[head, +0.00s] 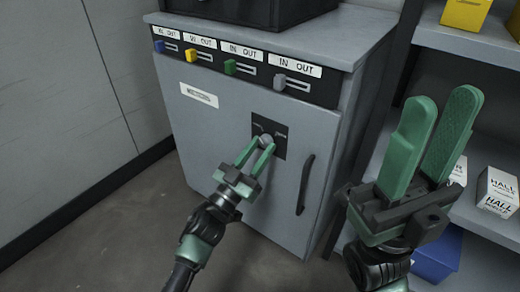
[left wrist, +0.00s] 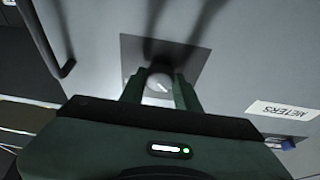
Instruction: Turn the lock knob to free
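The lock knob (head: 266,140) is a small grey round knob on a dark square plate (head: 284,145) on the front of the grey cabinet. My left gripper (head: 262,148) is at the knob, with one green finger on either side. In the left wrist view the knob (left wrist: 159,83) sits between the fingertips, which appear to touch its sides. A pale line crosses its face at a slant. The lettering on the plate is too small to read. My right gripper (head: 430,135) is raised at the right, open and empty, away from the cabinet.
Blue, yellow, green and grey sliders (head: 231,67) under IN OUT labels line the cabinet's top edge. A dark vertical handle (head: 305,184) is right of the knob. Shelves with white boxes (head: 497,190) and a blue bin (head: 437,254) stand at the right, near my right gripper.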

